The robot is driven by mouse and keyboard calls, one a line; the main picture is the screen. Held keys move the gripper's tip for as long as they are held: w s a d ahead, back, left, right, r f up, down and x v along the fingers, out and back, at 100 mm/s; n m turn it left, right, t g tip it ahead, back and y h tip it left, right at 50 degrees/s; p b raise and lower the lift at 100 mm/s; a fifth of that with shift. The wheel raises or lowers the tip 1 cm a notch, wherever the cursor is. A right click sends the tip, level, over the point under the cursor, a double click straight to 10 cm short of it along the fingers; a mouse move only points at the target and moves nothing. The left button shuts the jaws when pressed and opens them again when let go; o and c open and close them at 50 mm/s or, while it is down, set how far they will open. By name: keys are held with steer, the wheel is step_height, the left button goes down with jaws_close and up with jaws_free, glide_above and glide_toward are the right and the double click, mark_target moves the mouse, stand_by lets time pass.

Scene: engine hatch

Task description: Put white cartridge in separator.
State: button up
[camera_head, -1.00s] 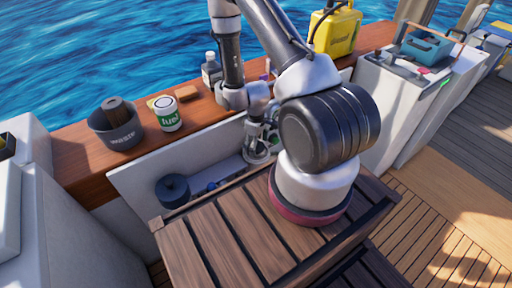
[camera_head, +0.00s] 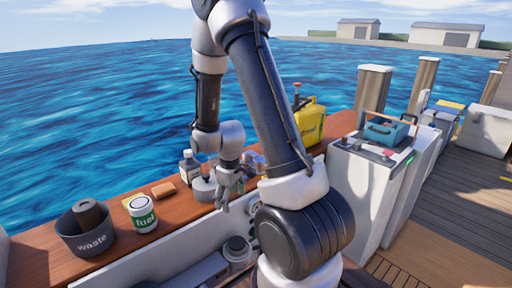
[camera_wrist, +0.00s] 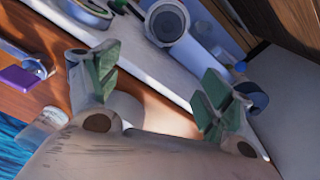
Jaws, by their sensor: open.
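A white cylinder (camera_head: 141,214) with a green "fuel" label stands upright on the wooden ledge at the left; it is the only thing that looks like the white cartridge. A round, open-topped metal housing (camera_head: 237,249), apparently the separator, is in the hatch; a similar round housing (camera_wrist: 167,23) shows at the top of the wrist view. My gripper (camera_head: 228,196) is open, over the ledge's hatch-side edge, well right of the white cylinder. Its green-padded fingers (camera_wrist: 158,88) are apart in the wrist view, with a pale round object (camera_wrist: 122,110) partly hidden behind them.
A grey "waste" bin (camera_head: 84,236) holding a dark cylinder (camera_head: 90,213) stands left of the white cylinder. A tan block (camera_head: 163,190), a grey bottle (camera_head: 189,168) and a yellow jug (camera_head: 310,120) are on the ledge. A white console (camera_head: 365,185) stands at right.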

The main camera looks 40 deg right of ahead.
step_height(320, 180, up, 11)
steer(key=s+m+t, duration=0.1)
steer(key=s+a+r+m+t, duration=0.1)
steer(key=s+r+m, duration=0.1)
steer(key=s+r, duration=0.6)
steer(key=s+a+r+m+t, duration=0.1)
steer(key=s+r, duration=0.8)
steer(key=r, duration=0.1)
steer(key=shift+a+r+m, duration=0.2)
steer(key=shift+a+m, duration=0.05)
steer(key=shift+m, duration=0.15)
